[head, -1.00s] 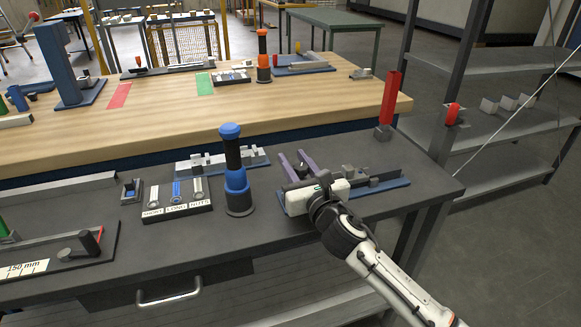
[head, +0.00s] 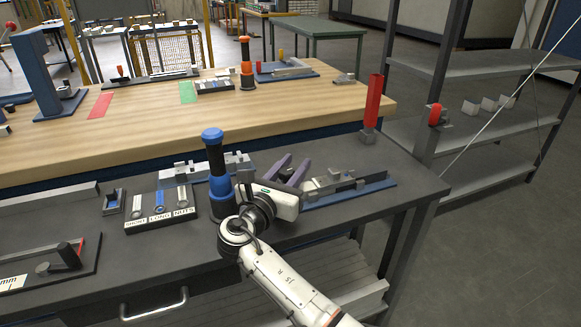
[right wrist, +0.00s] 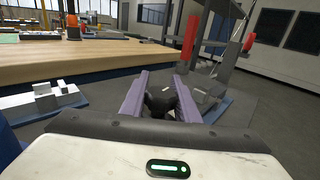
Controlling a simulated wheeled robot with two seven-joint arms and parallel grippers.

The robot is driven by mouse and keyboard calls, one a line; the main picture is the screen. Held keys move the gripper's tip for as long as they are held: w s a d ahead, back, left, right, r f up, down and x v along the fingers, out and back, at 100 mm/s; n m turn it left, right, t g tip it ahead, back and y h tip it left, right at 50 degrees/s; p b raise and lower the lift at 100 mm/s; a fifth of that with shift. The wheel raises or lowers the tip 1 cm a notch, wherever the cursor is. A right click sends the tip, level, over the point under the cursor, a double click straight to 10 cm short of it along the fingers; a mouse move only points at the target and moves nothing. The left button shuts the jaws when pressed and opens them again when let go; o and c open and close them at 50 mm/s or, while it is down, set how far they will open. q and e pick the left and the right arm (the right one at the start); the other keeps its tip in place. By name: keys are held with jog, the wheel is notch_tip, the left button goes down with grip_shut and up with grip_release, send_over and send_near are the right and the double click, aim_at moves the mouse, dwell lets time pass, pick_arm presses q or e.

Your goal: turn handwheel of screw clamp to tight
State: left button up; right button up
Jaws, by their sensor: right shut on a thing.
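The screw clamp is a row of grey blocks (head: 342,180) on a blue base plate (head: 378,187) near the right end of the dark bench. My right gripper (head: 289,168) is at the clamp's left end, its purple fingers reaching up and to the right. In the right wrist view, a black rounded part (right wrist: 160,99), apparently the handwheel, sits between the two purple fingers (right wrist: 161,82). The gripper is shut on it. My gripper body hides part of the clamp's left end in the head view. My left gripper is out of view.
A blue and black post (head: 217,175) stands close left of my right wrist. A parts tray (head: 160,222) and a grey-blue fixture (head: 180,174) are farther left. A red post (head: 373,100) stands at the back right. A shelf rack (head: 490,120) is beyond the bench's right end.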

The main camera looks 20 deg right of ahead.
aim_at(282, 180)
jog(key=shift+s+d+m+g+h, duration=0.1)
jog(key=shift+d+m+g+h, duration=0.05)
jog(key=shift+m+g+h, duration=0.4)
jog(key=o, duration=1)
jog(key=shift+d+f, duration=0.1)
jog(key=shift+o, duration=0.2)
jog(key=v, duration=1)
jog(key=shift+a, duration=0.25)
jog(key=shift+d, duration=0.1)
